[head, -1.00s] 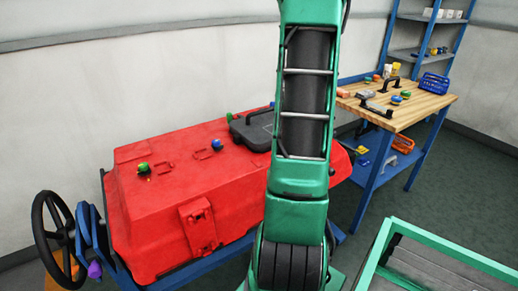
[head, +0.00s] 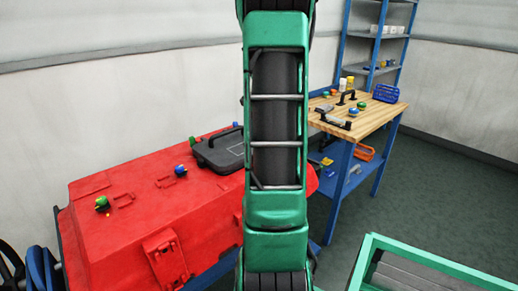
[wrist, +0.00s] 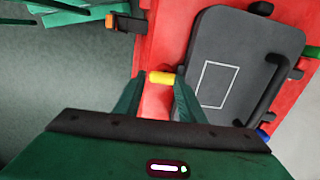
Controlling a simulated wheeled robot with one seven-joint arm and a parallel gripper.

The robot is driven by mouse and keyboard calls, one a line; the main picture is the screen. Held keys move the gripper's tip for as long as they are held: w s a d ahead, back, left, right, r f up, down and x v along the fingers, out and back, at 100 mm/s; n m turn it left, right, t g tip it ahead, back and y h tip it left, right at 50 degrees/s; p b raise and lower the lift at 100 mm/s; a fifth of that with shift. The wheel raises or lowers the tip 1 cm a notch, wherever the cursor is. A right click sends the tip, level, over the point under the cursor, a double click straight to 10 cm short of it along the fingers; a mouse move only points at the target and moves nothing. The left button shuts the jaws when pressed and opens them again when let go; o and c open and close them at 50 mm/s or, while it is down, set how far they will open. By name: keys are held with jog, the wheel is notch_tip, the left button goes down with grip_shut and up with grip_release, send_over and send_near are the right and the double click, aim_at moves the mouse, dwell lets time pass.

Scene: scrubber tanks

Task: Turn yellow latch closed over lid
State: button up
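The dark grey lid (wrist: 238,65), with a black handle and a white rectangle outline, lies on the red tank (wrist: 160,112). The lid also shows in the head view (head: 220,151), partly behind my arm. The yellow latch (wrist: 161,77), a short bar, is at the lid's near-left edge in the wrist view. My gripper (wrist: 159,78) is open, with one green fingertip on each side of the yellow latch. I cannot tell whether either fingertip touches it. In the head view my arm hides the latch, and my gripper is out of sight.
A blue knob (head: 181,171) and a green knob (head: 102,203) stand on the red tank. A wooden workbench (head: 375,118) with small parts stands behind right. A green-framed cart (head: 425,256) is at front right. Open floor lies between them.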

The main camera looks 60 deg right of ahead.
jog(key=shift+r, duration=2.85)
notch_tip(320, 180, up, 11)
jog(key=shift+w+d+f, duration=0.1)
jog(key=shift+f, duration=0.05)
jog(key=s+a+f+n, duration=0.1)
jog(key=a+f+n, duration=0.25)
jog(key=a, duration=0.65)
jog(key=s+a+f+n, duration=0.2)
jog(key=a+n, duration=0.2)
jog(key=a, duration=0.5)
jog(key=s+a+f+n, duration=0.7)
jog(key=s+a+f, duration=0.2)
jog(key=a+f, duration=0.1)
jog(key=shift+s+a, duration=0.25)
jog(key=shift+a, duration=0.5)
